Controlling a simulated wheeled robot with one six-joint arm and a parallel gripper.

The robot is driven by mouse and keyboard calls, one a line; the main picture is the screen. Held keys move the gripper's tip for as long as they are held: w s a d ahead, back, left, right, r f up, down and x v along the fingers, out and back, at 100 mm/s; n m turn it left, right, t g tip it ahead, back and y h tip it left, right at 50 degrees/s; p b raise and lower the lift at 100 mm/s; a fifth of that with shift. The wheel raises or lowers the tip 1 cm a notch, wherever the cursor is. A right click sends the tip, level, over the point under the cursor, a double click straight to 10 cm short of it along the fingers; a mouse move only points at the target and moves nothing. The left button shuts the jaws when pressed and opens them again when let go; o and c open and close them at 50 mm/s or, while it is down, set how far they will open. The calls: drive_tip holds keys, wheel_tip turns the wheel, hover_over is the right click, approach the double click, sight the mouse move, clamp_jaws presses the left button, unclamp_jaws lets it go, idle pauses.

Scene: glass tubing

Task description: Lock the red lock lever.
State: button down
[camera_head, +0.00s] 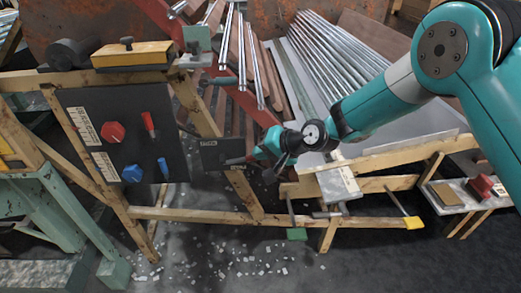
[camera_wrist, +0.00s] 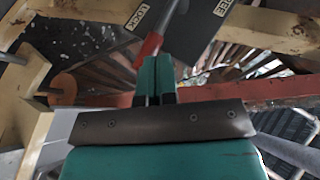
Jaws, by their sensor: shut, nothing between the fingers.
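The red lock lever is seen in the wrist view as a grey bar ending in a red grip (camera_wrist: 149,47). It stands between a LOCK label (camera_wrist: 138,17) on its left and a partly cut-off label on its right, on a dark plate. My gripper (camera_wrist: 157,62) is shut and empty, its green fingertips right beside the lower end of the red grip. I cannot tell whether they touch. In the head view my gripper (camera_head: 254,158) is at the small dark plate (camera_head: 214,153) on the wooden frame, and the lever is hardly visible there.
A dark panel (camera_head: 88,112) at left carries red and blue knobs and levers. Wooden beams (camera_head: 205,108) surround the plate. Glass tubes (camera_head: 325,55) lie on the sloped rack behind my arm. Floor at lower centre is open, with scattered white bits.

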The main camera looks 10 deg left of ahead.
drive_tip(key=a+r+p+v, duration=0.1)
drive_tip(key=p+v, duration=0.1)
drive_tip(key=v, duration=1)
drive_tip(key=shift+a+r, duration=0.25)
drive_tip(key=shift+r, duration=0.15)
drive_tip(key=shift+s, duration=0.1)
